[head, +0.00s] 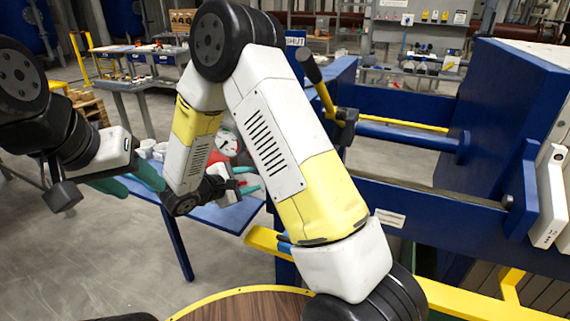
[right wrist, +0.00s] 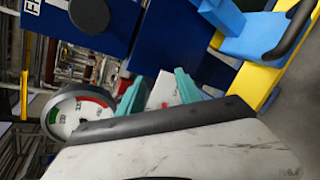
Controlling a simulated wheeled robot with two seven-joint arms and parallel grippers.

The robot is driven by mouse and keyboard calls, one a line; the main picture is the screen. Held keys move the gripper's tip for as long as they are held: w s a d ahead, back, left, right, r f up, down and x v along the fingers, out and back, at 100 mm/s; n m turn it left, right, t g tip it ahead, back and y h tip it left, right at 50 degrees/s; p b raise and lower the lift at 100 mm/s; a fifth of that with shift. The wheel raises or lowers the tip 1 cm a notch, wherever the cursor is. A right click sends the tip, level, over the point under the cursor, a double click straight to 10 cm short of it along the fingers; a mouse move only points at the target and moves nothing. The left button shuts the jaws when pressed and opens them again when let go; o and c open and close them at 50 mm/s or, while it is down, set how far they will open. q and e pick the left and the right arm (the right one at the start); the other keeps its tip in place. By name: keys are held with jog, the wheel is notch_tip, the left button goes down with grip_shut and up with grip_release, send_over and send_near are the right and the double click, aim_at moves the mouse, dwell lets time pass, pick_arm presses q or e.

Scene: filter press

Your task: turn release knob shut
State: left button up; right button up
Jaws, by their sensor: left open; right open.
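My right gripper (head: 247,180) is open beside a round white dial gauge (head: 227,143), its green fingers partly hidden by my wrist. In the right wrist view the open green fingers of my right gripper (right wrist: 158,92) have a white part with a red mark (right wrist: 164,90) behind and between them. The gauge (right wrist: 75,115), with red and green bands, is left of them there. A dark round knob (right wrist: 90,14) shows on a blue panel at the top; I cannot tell whether it is the release knob. My left gripper (head: 130,182) is open and empty at the left, near white cups.
The blue press frame (head: 515,110) fills the right side. A black-gripped lever (head: 312,68) rises beside a blue panel with "SHUT" lettering (head: 295,41). A blue table (head: 235,215) stands below my right gripper. A round wooden top (head: 245,306) is in front. Grey floor at left is open.

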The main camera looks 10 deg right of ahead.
jog(key=s+d+r+m+g+y, duration=0.2)
jog(key=s+d+r+m+g, duration=0.4)
jog(key=s+d, duration=0.5)
notch_tip(320, 180, up, 2)
jog(key=shift+r+m+g, duration=0.15)
jog(key=shift+m+g, duration=0.15)
jog(key=shift+m, duration=0.3)
